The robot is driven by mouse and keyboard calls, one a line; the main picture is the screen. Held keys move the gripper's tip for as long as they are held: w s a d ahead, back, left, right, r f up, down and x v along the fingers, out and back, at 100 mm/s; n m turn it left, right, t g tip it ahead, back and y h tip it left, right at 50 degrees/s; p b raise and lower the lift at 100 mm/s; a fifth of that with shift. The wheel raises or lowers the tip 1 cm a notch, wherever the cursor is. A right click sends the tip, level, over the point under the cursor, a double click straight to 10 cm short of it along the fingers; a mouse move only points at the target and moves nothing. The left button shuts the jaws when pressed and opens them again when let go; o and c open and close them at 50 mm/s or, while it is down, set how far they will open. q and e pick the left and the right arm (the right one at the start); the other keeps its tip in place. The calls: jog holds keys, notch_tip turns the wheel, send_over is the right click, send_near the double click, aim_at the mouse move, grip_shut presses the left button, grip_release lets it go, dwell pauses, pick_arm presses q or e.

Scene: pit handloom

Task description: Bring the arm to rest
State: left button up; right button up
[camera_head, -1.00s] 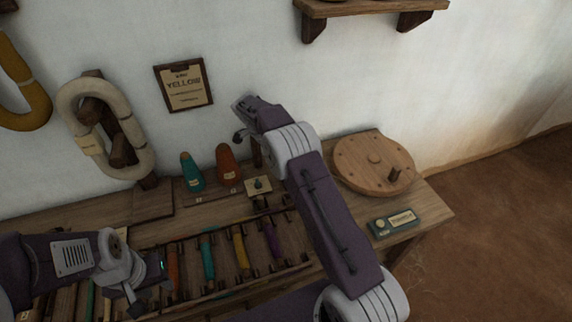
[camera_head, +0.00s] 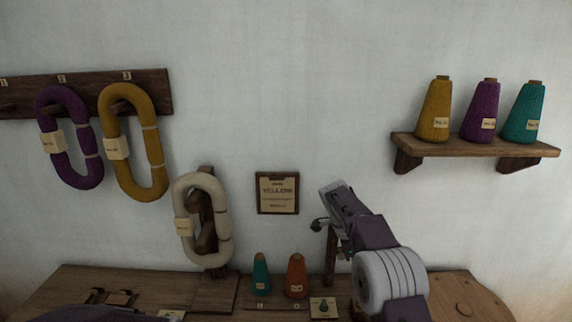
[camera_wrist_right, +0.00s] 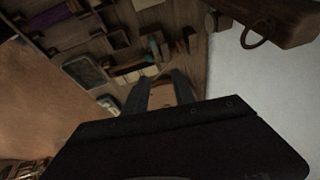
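My right arm rises from the lower right in the head view. The workbench lies beyond the fingers. Only a dark purple part of my left arm (camera_head: 105,315) shows at the bottom left of the head view; my left gripper is out of the frame.
A white skein (camera_head: 222,253) hangs on a stand. Purple (camera_head: 91,166) and yellow (camera_head: 155,151) skeins hang from a wall rack. Teal (camera_head: 261,276) and orange (camera_head: 296,277) cones stand on the bench. Several cones stand on a shelf (camera_head: 475,147).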

jog(key=s+r+n+y, duration=0.1)
jog(key=s+r, duration=0.1)
jog(key=s, duration=0.4)
jog(key=s+a+f+n+y, duration=0.25)
jog(key=s+f+n, duration=0.45)
jog(key=s, duration=0.4)
jog(key=s+a+f+n+y, duration=0.1)
jog(key=s+a+f+n, duration=0.25)
jog(key=s+n, duration=0.65)
notch_tip(320, 180, up, 12)
jog(key=n+p, duration=0.1)
jog(key=p, duration=1.1)
jog(key=shift+w+t+p, duration=0.15)
jog(key=shift+t+p, duration=0.15)
jog(key=shift+p, duration=0.1)
